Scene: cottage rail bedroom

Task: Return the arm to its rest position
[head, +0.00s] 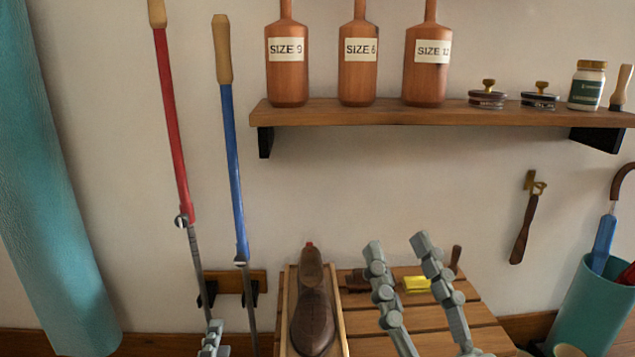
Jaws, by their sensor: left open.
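My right gripper (396,247) is in the lower middle of the head view, in front of the slatted wooden table (478,318). Its two grey fingers point up and are apart, with nothing held between them. My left gripper (212,340) shows only in part at the bottom edge, left of the table. Its fingertip area is in view and holds nothing that I can see. The rest of it is cut off by the frame.
A dark shoe form (313,318) lies in a wooden tray (342,325) between the grippers. A yellow item (416,284) is beside my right gripper. Red (172,120) and blue (230,150) poles stand left. A shelf (390,116) is above; a teal umbrella bin (590,310) stands right.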

